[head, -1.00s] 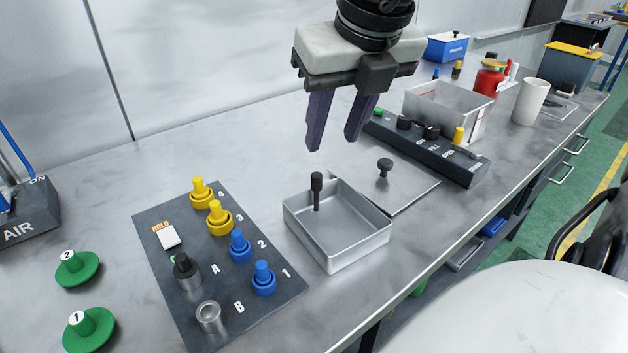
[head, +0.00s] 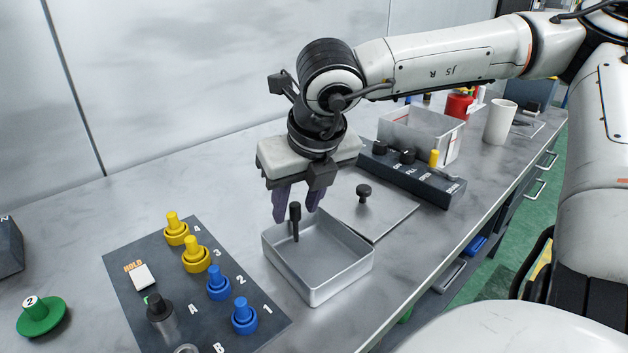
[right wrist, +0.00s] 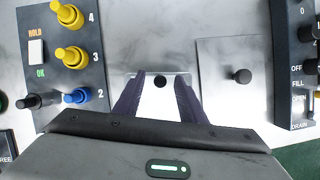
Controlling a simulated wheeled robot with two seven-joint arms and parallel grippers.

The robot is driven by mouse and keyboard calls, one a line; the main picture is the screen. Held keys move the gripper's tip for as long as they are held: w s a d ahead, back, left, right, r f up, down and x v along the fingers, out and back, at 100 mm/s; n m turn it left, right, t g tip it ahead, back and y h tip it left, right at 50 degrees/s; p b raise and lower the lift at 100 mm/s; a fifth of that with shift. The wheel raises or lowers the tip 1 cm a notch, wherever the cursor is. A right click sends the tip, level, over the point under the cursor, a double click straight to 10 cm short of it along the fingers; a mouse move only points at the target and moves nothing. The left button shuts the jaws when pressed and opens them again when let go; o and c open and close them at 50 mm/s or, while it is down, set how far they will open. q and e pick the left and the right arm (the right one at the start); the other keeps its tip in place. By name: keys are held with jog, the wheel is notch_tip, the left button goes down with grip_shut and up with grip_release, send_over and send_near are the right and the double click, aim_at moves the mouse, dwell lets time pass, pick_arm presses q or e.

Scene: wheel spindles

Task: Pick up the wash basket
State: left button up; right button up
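The wash basket (head: 335,284) is a square, open metal tray on the bench. A black upright handle (head: 295,223) stands at its far left side. My right gripper (head: 296,218) points down over that handle, its two purple fingers open on either side of it. In the right wrist view the round black handle top (right wrist: 159,81) shows between the fingertips, with a gap to each finger. Part of the basket (right wrist: 158,106) shows pale between the fingers; the gripper body hides the rest. My left gripper is not in view.
A dark board (head: 128,262) with yellow and blue pegs lies left of the basket. A flat plate with a black knob (head: 364,192) lies behind right. Beyond are a dark control box (head: 440,186), a metal tank (head: 446,135) and a white cup (head: 499,122).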

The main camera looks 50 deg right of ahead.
grip_shut()
jog(key=shift+r, duration=0.15)
